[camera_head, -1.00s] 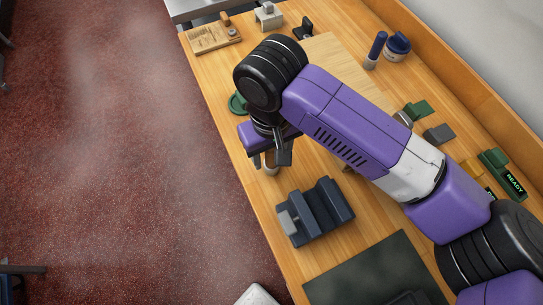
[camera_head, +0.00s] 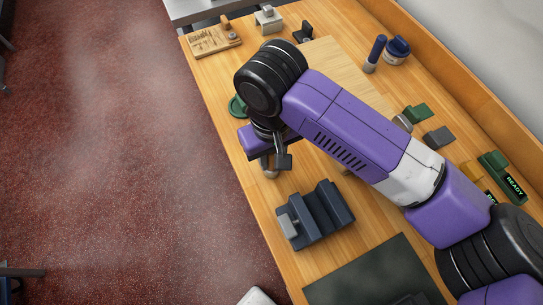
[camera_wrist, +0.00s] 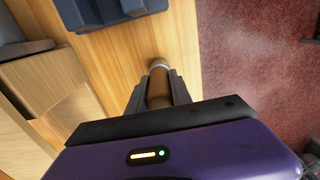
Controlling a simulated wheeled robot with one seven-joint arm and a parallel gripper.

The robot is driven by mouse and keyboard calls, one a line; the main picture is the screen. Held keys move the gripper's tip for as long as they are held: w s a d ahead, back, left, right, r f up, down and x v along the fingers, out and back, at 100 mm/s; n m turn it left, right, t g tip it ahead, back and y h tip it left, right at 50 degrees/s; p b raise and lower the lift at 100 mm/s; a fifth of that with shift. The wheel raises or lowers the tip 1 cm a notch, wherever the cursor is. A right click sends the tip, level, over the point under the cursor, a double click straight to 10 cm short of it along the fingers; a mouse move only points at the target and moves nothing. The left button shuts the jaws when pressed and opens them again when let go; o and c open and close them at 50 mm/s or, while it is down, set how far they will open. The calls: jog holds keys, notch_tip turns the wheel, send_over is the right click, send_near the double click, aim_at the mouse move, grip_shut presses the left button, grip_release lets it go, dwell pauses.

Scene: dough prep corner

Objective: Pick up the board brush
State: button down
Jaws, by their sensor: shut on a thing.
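The board brush, by its look a brown wooden cylinder with a paler rounded end, shows between my fingers in the wrist view (camera_wrist: 158,67). In the head view only a small tan part of it (camera_head: 271,174) shows below my gripper. My gripper (camera_head: 272,165) is shut on it, with one finger on each side in the wrist view (camera_wrist: 160,90). The brush is at the table's left edge, and I cannot tell whether it still touches the tabletop. My gripper and arm hide much of it.
A dark blue-grey slotted block (camera_head: 318,213) stands close by, below the gripper in the head view. A green round item (camera_head: 237,104) lies just beyond it. A dark mat (camera_head: 365,275) lies nearer. The wooden table (camera_head: 262,205) ends at the left above red floor.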

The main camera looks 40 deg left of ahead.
notch_tip(320, 180, up, 20)
jog(key=shift+f+b, duration=0.15)
jog(key=shift+b, duration=0.15)
jog(key=shift+f, duration=0.1)
dwell(1.6)
